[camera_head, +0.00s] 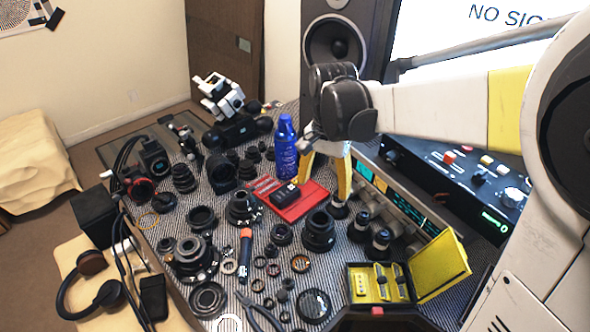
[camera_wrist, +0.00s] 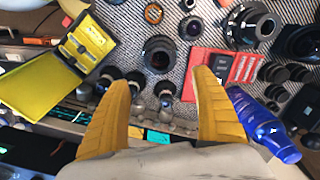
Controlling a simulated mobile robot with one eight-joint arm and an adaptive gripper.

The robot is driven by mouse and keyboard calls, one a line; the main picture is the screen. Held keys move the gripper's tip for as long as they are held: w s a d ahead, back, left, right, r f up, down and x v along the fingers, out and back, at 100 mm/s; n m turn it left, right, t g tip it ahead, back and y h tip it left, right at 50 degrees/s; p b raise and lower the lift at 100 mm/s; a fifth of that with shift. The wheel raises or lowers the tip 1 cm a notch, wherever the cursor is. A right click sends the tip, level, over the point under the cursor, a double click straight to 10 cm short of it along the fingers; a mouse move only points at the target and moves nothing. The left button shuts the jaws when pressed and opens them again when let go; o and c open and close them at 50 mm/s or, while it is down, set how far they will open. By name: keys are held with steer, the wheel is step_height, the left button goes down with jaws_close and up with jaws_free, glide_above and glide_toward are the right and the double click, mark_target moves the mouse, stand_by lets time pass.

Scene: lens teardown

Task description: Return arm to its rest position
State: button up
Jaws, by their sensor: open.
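My gripper (camera_head: 322,188) hangs over the right part of the striped table, beside the blue spray can. Its two yellow fingers are spread apart with nothing between them, as the wrist view also shows (camera_wrist: 162,64). My white arm with a yellow band reaches in from the right of the head view. The fingers point down toward the table near the red tray (camera_head: 300,208) and a black lens (camera_head: 319,231). In the wrist view a lens (camera_wrist: 159,54) lies beyond the fingertips. I cannot tell the exact height of the fingertips over the table.
The blue can (camera_head: 286,150) stands close by the gripper; it also shows right of the fingers (camera_wrist: 262,125). An open yellow case (camera_head: 440,268) and an instrument panel (camera_head: 450,165) lie to the right. Several lenses crowd the table. A speaker (camera_head: 335,45) stands behind.

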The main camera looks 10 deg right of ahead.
steer(key=s+r+n+t, duration=0.3)
steer(key=s+n+t, duration=0.4)
steer(key=s, duration=0.6)
steer(key=shift+s+a+r+n, duration=0.2)
steer(key=shift+s+a+n, duration=0.15)
steer(key=shift+n, duration=0.45)
